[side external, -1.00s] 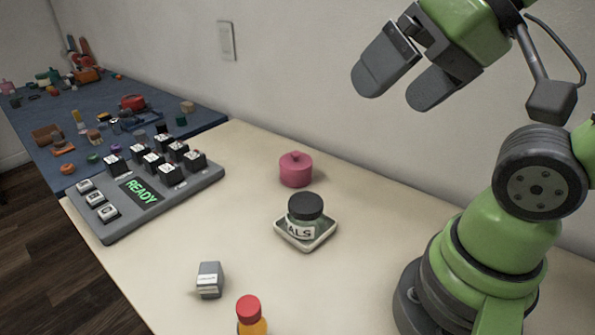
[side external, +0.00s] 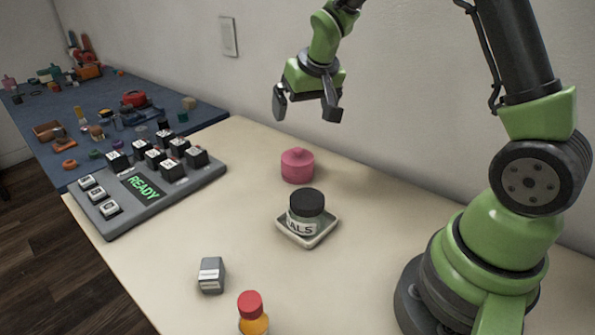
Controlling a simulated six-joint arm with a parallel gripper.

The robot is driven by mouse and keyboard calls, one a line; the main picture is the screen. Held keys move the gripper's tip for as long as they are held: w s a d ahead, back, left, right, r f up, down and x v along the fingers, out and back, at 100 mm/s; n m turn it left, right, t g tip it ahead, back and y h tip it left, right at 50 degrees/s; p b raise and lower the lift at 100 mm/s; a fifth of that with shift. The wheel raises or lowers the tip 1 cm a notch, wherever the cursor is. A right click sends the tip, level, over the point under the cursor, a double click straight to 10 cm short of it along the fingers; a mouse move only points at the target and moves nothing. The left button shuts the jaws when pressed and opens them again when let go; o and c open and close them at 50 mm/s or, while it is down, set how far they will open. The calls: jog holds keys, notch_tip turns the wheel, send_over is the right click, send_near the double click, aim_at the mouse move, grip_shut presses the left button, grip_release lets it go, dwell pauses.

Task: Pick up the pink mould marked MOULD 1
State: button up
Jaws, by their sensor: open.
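A pink mould (side external: 297,166), a short round piece with a small knob on top, stands on the cream table near the wall. No marking on it can be read from here. My gripper (side external: 306,108) hangs above the mould, a little to its upper right in the picture, pointing down. Its two dark fingers are spread apart with nothing between them. The gripper does not touch the mould.
A dark-lidded jar (side external: 306,208) sits in a small square dish (side external: 326,236) in front of the mould. A grey block (side external: 211,275), a red-capped bottle (side external: 252,310) and a keypad console (side external: 150,205) reading READY stand on the table. A blue mat (side external: 52,112) holds many small items.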

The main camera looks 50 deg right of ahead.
aim_at(299, 150)
jog(key=shift+g, duration=0.3)
jog(key=x, duration=0.3)
jog(key=d+x, duration=0.1)
jog(key=x, duration=0.7)
jog(key=shift+s+d+f, duration=0.15)
jog(key=shift+s+d, duration=0.05)
jog(key=shift+d, duration=0.05)
jog(key=shift+x, duration=3.05)
jog(key=shift+s, duration=0.15)
jog(key=c, duration=1.1)
